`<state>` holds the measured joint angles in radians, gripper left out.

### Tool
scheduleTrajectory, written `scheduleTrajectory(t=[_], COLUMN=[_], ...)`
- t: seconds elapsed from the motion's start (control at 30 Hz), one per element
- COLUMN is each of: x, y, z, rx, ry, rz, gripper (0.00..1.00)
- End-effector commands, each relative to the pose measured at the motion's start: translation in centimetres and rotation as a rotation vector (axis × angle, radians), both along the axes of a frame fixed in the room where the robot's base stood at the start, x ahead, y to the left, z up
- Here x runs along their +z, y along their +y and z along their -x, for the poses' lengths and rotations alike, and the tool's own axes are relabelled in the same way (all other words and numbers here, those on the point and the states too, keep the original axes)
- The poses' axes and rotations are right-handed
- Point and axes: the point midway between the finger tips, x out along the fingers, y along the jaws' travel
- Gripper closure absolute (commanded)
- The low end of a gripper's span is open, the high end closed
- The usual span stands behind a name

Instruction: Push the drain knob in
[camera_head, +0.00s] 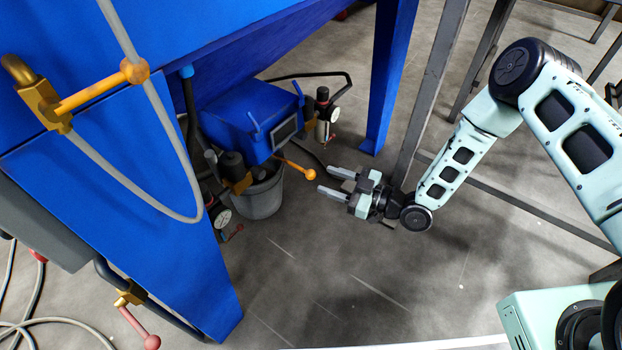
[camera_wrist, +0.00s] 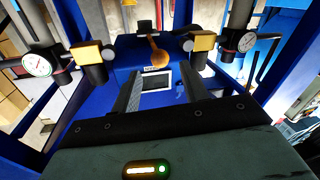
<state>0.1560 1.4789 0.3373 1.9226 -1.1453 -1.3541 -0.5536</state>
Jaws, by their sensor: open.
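The drain knob looks to be the orange ball (camera_head: 309,174) on a thin orange rod that sticks out from the blue drain box (camera_head: 250,120) under the machine. In the wrist view the orange ball (camera_wrist: 160,59) shows near the middle, just beyond and between my fingertips. My gripper (camera_head: 325,181) is open and empty. Its two fingers point left toward the ball, with a small gap between tips and ball in the head view. In the wrist view my gripper (camera_wrist: 158,76) has both fingers apart, over the pale-framed panel on the blue box.
A grey bucket (camera_head: 262,197) stands below the box. Pressure gauges and valves flank it, one gauge (camera_head: 333,114) at its right. Blue machine legs (camera_head: 388,75) rise on both sides, and a grey metal post (camera_head: 432,90) stands behind my arm. The floor in front is clear.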

Motion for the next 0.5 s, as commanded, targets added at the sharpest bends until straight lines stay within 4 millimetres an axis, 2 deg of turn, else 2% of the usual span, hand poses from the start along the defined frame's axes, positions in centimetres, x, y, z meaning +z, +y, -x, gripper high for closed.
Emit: scheduleTrajectory(t=[0.03,0.2,0.5], x=[-0.4,-0.3,0.0], y=[1.0,3.5,5.4], z=[-0.4,-1.7,-2.7], rx=[0.004,0.002,0.001], ry=[-0.003,-0.002,0.0], rz=[-0.001,0.0,0.0], gripper=[0.56,0.56,0.56])
